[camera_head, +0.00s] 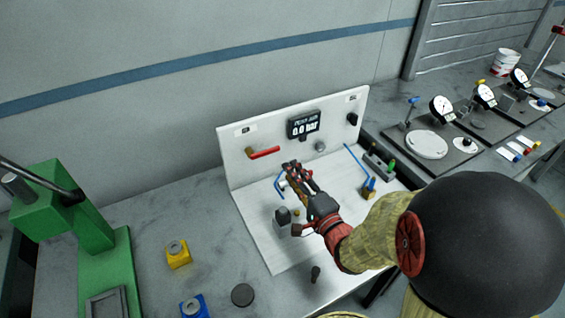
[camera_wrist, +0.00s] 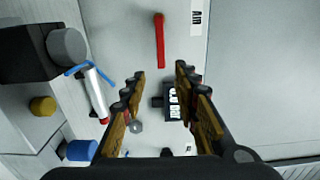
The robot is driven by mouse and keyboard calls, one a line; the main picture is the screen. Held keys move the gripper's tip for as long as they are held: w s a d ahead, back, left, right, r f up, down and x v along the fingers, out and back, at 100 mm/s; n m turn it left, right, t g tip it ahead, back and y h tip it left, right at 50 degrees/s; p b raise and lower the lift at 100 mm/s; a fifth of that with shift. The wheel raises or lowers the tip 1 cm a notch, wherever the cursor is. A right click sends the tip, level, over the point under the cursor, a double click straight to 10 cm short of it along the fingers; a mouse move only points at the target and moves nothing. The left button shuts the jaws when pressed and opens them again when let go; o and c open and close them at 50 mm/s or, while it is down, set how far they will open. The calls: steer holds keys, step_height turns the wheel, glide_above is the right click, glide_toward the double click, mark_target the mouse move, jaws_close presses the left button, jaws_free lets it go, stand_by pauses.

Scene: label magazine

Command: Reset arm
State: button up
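My gripper (camera_head: 293,172) hangs over the white test stand, in front of its upright panel (camera_head: 240,165). In the wrist view my gripper (camera_wrist: 161,70) has its two fingers spread apart with nothing between them. A red lever (camera_head: 264,153) on the panel lies left of and beyond the fingertips; the red lever (camera_wrist: 160,40) also shows past the gap in the wrist view. The display (camera_head: 304,124) reads 0.0 bar and is partly behind a finger in the wrist view (camera_wrist: 173,103). The arm hides part of the stand's base.
A dark block (camera_head: 283,215) stands on the stand close below my gripper. A blue hose (camera_head: 279,186) and a blue fitting (camera_head: 370,188) are nearby. A green press (camera_head: 95,250), a yellow block (camera_head: 178,254) and a blue block (camera_head: 194,306) are at left. Gauges (camera_head: 442,109) stand at right.

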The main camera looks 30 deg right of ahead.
steer(key=s+a+r+n+g, duration=0.3)
steer(key=s+a+n+g, duration=0.2)
steer(key=s+n, duration=0.4)
steer(key=s+a+r+n+g, duration=0.4)
steer(key=s+a+n+g, duration=0.2)
steer(key=s+n, duration=0.3)
steer(key=shift+r+g+p, duration=0.3)
steer(key=shift+g+p, duration=0.05)
steer(key=shift+g, duration=0.35)
